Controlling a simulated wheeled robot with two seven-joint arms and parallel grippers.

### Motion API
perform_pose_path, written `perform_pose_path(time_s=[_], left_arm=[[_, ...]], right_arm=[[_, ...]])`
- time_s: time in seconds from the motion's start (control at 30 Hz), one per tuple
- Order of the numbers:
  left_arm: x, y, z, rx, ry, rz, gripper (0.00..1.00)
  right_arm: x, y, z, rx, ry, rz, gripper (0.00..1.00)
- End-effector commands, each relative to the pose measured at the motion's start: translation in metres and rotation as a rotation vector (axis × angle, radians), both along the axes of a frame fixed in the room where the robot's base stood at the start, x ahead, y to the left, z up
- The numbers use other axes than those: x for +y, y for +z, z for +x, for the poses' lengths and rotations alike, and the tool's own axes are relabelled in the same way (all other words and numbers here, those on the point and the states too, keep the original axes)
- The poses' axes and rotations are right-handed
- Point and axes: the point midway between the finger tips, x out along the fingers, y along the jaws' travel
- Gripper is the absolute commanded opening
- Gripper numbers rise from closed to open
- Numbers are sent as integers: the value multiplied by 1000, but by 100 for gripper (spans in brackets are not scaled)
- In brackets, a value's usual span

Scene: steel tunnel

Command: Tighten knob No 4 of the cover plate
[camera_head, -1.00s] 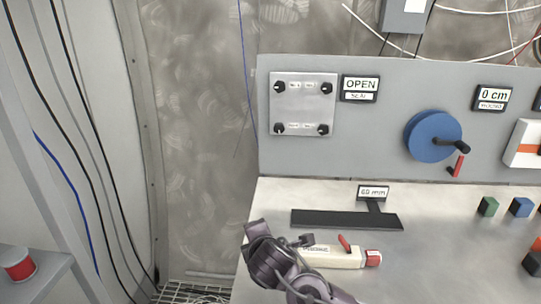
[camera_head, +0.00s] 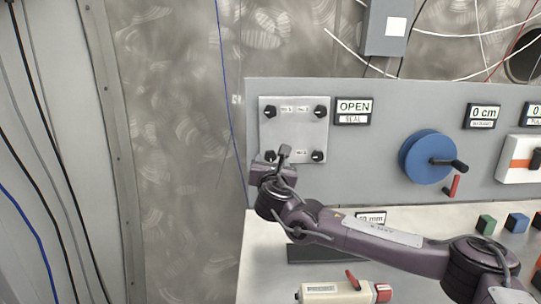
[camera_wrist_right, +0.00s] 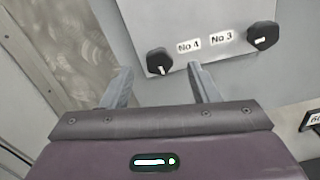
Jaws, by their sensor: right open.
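The cover plate (camera_head: 294,132) is a light square panel with a black knob at each corner, fixed to the grey upright panel. Knob No 4 (camera_wrist_right: 159,62) is the lower left one, beside its "No 4" label (camera_wrist_right: 188,46). It also shows in the head view (camera_head: 269,155), just above my right gripper. My right gripper (camera_wrist_right: 159,70) is open, its two fingers apart. In the right wrist view the knob appears between the fingertips; I cannot tell whether they touch it. My left gripper is not in view.
Knob No 3 (camera_wrist_right: 262,36) is at the plate's lower right.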

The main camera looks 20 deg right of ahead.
Motion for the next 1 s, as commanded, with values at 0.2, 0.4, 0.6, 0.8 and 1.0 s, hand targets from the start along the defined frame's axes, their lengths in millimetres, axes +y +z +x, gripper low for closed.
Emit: perform_pose_path(time_s=[0.2, 0.4, 0.6, 0.8, 1.0], left_arm=[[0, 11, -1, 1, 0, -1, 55], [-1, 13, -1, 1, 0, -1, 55], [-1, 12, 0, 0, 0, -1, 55], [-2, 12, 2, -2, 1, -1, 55], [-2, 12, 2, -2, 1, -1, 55]], right_arm=[[-7, 1, 27, 1, 1, 1, 55], [-10, -1, 36, 1, 1, 1, 55], [-10, -1, 37, 1, 2, 2, 55], [-10, -1, 36, 1, 1, 2, 35], [-10, -1, 36, 1, 1, 2, 10]])
